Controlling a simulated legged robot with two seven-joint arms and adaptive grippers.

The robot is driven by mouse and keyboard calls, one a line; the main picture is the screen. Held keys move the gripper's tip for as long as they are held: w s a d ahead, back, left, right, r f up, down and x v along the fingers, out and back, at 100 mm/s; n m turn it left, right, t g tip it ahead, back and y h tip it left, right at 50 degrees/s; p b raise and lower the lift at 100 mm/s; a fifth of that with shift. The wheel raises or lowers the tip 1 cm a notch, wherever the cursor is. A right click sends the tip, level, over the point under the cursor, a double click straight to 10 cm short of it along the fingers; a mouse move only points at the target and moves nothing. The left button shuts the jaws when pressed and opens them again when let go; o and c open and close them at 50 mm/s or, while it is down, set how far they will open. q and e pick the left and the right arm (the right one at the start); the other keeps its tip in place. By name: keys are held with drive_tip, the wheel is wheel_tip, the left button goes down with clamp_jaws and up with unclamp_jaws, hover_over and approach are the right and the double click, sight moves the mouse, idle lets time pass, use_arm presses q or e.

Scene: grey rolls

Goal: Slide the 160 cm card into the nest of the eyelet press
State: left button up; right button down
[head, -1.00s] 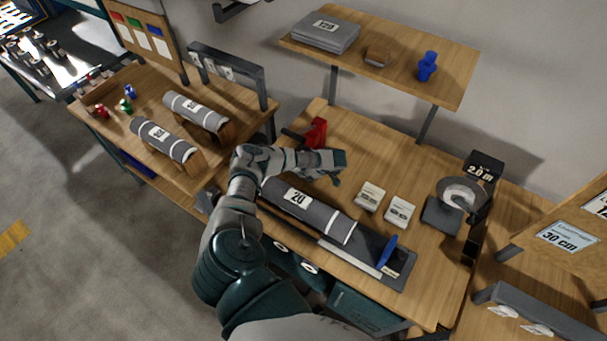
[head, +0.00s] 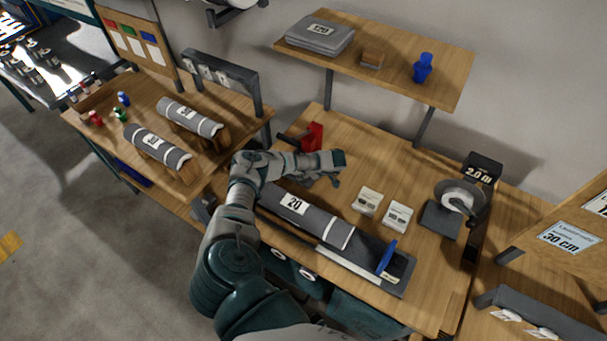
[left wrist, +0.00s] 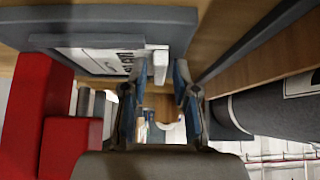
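The red eyelet press (head: 313,136) stands at the back left of the middle bench; its red body (left wrist: 40,115) fills the left of the left wrist view. Beside it there, a white card (left wrist: 95,60) with black print lies in a dark grey frame; its print is too foreshortened to read surely. My left gripper (head: 336,168) is just in front and to the right of the press, above the bench. In the left wrist view its fingers (left wrist: 161,80) stand apart, with a white tab (left wrist: 160,62) visible between the tips. I see no contact with it. My right gripper is out of view.
A grey roll (head: 325,223) marked 20 lies in front, below my left arm. Two small blocks with white labels (head: 368,200) stand right of the gripper, then a tape reel (head: 458,200). A shelf (head: 400,75) overhangs the back.

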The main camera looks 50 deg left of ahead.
use_arm(q)
drive_tip(key=shift+o, duration=0.2)
drive_tip(key=v, duration=1.2)
